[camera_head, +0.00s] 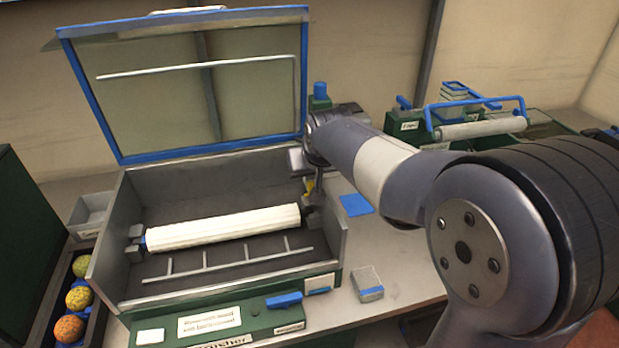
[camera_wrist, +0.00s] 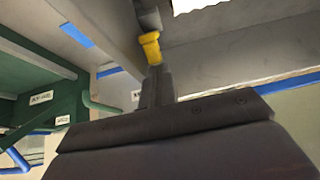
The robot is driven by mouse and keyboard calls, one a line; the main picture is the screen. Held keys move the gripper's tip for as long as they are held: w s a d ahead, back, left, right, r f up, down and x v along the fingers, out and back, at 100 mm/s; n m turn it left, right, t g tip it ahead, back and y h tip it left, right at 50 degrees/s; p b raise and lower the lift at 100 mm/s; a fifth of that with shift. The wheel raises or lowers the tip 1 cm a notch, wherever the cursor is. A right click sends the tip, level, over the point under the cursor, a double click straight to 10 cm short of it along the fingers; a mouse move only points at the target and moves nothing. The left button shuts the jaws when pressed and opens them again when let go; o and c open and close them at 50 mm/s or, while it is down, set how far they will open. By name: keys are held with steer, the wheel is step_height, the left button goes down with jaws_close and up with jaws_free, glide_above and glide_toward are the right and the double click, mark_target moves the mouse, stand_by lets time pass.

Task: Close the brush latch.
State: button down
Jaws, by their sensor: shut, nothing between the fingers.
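The brush (camera_head: 222,228) is a long white roller lying across the open grey washer box (camera_head: 112,236), held at each end by a dark mount. A small yellow latch (camera_head: 309,186) is at the brush's right end. In the wrist view the yellow latch (camera_wrist: 150,48) stands just beyond my fingertips, beside a grey mount. My gripper (camera_head: 318,192) reaches down at the box's right wall. In the wrist view my gripper (camera_wrist: 156,70) is shut and empty, its tips touching or very close to the latch; I cannot tell which.
The blue-edged lid (camera_head: 185,157) stands open behind the box. A green machine with a blue handle (camera_head: 480,106) stands at the back right. Colored balls (camera_head: 78,298) lie in a channel at left.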

steer(key=shift+s+d+f+b, duration=0.1)
steer(key=shift+s+f+b, duration=0.2)
steer(key=shift+s, duration=0.3)
steer(key=shift+r, duration=0.1)
